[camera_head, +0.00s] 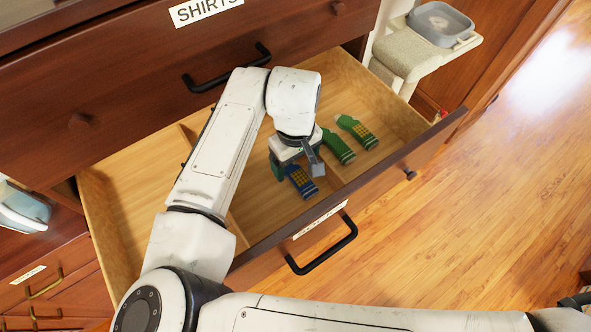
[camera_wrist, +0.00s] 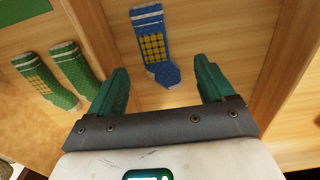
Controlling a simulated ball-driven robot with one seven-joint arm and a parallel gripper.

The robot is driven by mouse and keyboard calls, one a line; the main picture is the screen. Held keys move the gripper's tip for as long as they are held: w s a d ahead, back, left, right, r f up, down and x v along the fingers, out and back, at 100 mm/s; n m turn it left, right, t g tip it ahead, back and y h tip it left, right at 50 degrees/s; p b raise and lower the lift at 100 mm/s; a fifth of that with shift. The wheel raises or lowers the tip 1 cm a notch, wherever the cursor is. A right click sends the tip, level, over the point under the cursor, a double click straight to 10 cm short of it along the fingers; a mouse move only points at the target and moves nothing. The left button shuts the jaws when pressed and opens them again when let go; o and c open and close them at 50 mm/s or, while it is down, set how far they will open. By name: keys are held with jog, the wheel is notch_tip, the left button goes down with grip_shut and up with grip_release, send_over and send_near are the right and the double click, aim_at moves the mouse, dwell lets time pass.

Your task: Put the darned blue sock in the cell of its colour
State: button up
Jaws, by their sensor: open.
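The darned blue sock (camera_head: 301,182) lies flat in the drawer's middle cell, close to the front wall. In the wrist view the blue sock (camera_wrist: 154,47) shows a yellow grid patch and a pale striped cuff, with its toe toward my gripper. My gripper (camera_head: 296,166) is above that cell, at the sock. In the wrist view its two green fingers (camera_wrist: 161,66) are spread apart, with the sock's toe in the gap between them. Nothing appears to be held. My gripper hides part of the sock's surroundings in the head view.
Two green socks (camera_head: 338,147) lie in the right cell, beyond a wooden divider (camera_wrist: 97,32); one has a yellow patch. The left cell (camera_head: 135,195) looks empty where visible. The open drawer's front (camera_head: 262,262) has a label and black handle. A "SHIRTS" drawer (camera_head: 120,75) is above.

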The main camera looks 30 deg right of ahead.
aim_at(296, 176)
notch_tip(296, 176, up, 7)
jog(key=shift+b, duration=0.45)
